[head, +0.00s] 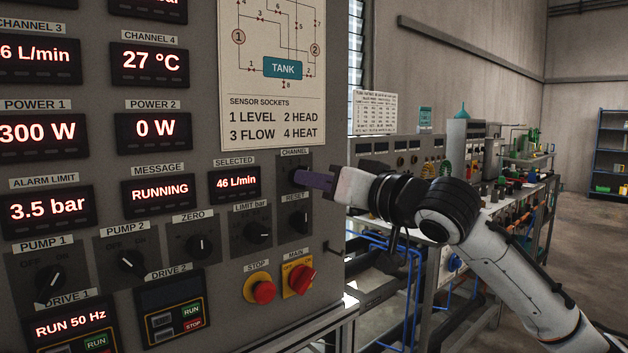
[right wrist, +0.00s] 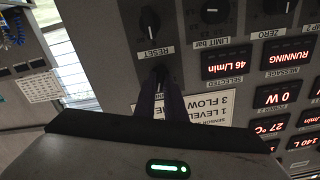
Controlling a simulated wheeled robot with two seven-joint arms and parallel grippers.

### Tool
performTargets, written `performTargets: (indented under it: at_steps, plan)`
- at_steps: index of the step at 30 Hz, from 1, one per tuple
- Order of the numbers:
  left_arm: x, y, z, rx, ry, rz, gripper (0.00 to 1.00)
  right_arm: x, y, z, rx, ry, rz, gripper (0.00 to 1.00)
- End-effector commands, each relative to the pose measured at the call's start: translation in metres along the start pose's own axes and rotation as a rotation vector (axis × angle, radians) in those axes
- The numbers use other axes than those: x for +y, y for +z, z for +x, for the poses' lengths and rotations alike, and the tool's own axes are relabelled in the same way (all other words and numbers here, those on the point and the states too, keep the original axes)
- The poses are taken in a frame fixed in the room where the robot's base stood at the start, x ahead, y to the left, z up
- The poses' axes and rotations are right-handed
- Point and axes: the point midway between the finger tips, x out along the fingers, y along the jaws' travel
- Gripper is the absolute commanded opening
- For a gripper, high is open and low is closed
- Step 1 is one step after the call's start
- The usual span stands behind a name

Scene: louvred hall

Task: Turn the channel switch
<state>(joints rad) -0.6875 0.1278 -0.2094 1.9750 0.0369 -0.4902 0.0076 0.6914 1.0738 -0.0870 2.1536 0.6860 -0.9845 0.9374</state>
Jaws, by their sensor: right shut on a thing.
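The channel switch (head: 289,163) is a dark knob on a square plate under the CHANNEL label, at the right edge of the grey panel. My right gripper (head: 304,178) reaches it from the right, its purple-grey fingers shut on the knob and hiding most of it. In the right wrist view, upside down, the fingers (right wrist: 160,98) close on the switch knob (right wrist: 160,72), whose pointer direction I cannot make out. The SELECTED display (head: 234,183) reads 46 L/min. My left gripper is not in view.
The RESET knob (head: 300,223) sits just below the channel switch, and the LIMIT bar knob (head: 257,232) is lower left. A red STOP button (head: 262,292) and red MAIN switch (head: 301,279) are below. A cluttered bench (head: 500,205) stands behind my right arm.

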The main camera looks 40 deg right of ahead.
Motion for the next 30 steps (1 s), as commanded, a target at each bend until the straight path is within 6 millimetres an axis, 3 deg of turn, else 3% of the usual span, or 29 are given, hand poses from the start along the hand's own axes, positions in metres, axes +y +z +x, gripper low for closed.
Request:
performTargets:
  at_steps: [30]
  plan:
    - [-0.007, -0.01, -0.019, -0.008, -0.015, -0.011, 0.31, -0.001, -0.001, 0.0, 0.0, 0.0, -0.632, 0.0]
